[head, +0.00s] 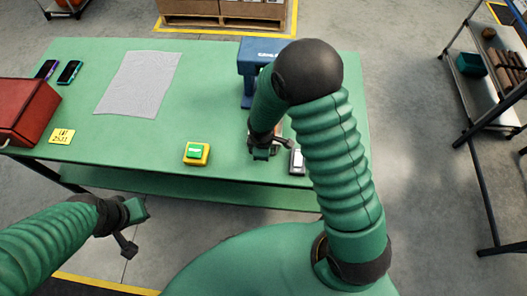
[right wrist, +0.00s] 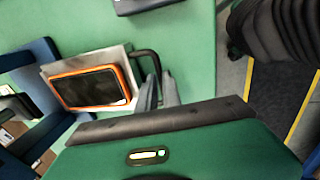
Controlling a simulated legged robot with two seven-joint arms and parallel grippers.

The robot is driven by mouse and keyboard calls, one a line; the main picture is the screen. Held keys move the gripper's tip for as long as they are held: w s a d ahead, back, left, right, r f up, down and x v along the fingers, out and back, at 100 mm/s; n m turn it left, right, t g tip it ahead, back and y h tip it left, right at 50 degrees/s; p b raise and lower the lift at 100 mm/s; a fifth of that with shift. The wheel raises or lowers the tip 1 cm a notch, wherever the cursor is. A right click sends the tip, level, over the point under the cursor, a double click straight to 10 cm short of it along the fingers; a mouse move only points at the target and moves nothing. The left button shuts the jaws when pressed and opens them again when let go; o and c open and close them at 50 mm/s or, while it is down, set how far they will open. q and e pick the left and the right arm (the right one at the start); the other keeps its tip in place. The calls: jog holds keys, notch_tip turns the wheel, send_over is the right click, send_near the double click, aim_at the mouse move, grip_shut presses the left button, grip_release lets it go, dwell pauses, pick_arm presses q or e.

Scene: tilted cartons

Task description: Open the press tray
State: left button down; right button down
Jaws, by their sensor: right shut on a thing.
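The blue press (head: 260,62) stands at the back of the green table, partly hidden by my right arm. In the right wrist view its blue frame (right wrist: 38,105) is at the left. The grey tray (right wrist: 84,62) reaches out from the frame and carries an orange-rimmed phone (right wrist: 95,88). The tray's black handle (right wrist: 152,60) is at its outer end. My right gripper (right wrist: 160,95) is shut on the handle; in the head view the gripper (head: 262,148) is near the table's front edge. My left gripper (head: 127,232) is before the table, holding nothing visible; its jaw opening is unclear.
A green button on a yellow base (head: 196,153) and a small grey-white device (head: 297,161) sit near the front edge. A red box (head: 25,110), yellow sign (head: 62,136), two phones (head: 70,72) and a grey cloth (head: 138,83) lie left. A shelf rack (head: 480,85) stands right.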

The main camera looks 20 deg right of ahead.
jog(key=c, duration=1.7)
grip_release()
jog(key=shift+o, duration=0.9)
jog(key=shift+a, duration=0.2)
notch_tip(320, 180, up, 16)
jog(key=s+a+p, duration=0.1)
jog(key=s+p, duration=0.1)
jog(key=shift+s+a+r, duration=0.2)
jog(key=shift+s+a, duration=0.05)
jog(key=shift+a, duration=0.05)
jog(key=s+d+f+m+y+b, duration=0.1)
jog(key=s+m, duration=0.6)
jog(key=m, duration=0.4)
jog(key=shift+s+d+f+m+t+b, duration=0.3)
jog(key=shift+s+f+m+t+b, duration=0.05)
jog(key=shift+s+f+m+t, duration=0.05)
